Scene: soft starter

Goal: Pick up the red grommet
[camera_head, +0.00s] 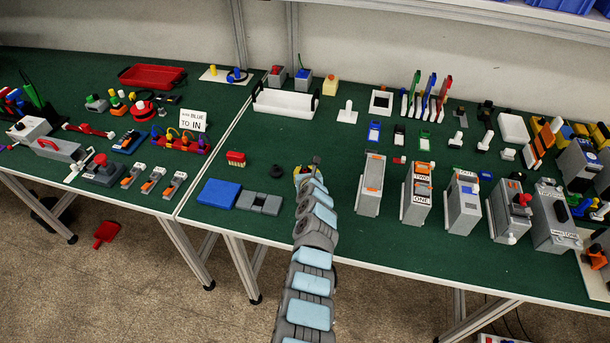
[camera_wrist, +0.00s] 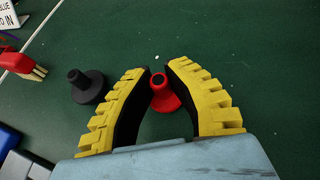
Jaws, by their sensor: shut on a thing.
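The red grommet (camera_wrist: 162,97), a small part with a round flange and a narrow neck, sits between my gripper's fingers in the wrist view. My gripper (camera_wrist: 158,74) has yellow ribbed fingers with black inner pads, closed on the grommet near their tips. Whether the grommet touches the table or is raised cannot be told. In the head view, my gripper (camera_head: 304,171) is over the front part of the right green table, and my arm mostly hides the grommet there. A similar black grommet (camera_wrist: 88,86) stands just left of the fingers; it also shows in the head view (camera_head: 276,171).
A red brush (camera_head: 236,158) lies to the left, with a blue block (camera_head: 218,193) and grey blocks (camera_head: 259,203) near the front edge. Grey device boxes (camera_head: 371,184) stand to the right. A white tray (camera_head: 285,103) is behind; green surface between is clear.

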